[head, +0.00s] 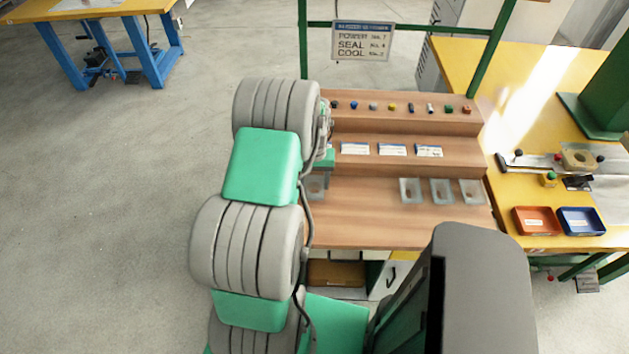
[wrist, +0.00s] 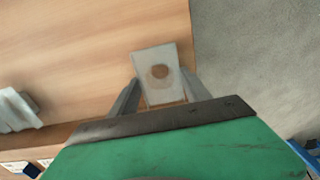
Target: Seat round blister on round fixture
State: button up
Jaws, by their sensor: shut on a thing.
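My gripper (wrist: 160,92) is shut on a clear blister with a round pocket (wrist: 158,60), one finger on each side of it. The blister is at the wooden bench's left end, and in the head view the held blister (head: 316,190) is partly hidden by my arm. I cannot tell whether it touches the bench top. A tan block with a round opening (head: 578,158), which looks like the round fixture, is on the yellow table at the right, far from my gripper.
Three other clear blisters (head: 441,191) stand along the right of the wooden bench (head: 350,220). Cards (head: 392,150) and small knobs (head: 392,107) line its steps. An orange tray (head: 535,221) and a blue tray (head: 581,221) sit on the yellow table (head: 460,60), near a green post (head: 605,100).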

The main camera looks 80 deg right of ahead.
jog(key=shift+r+p, duration=1.3)
jog(key=shift+r, duration=0.95)
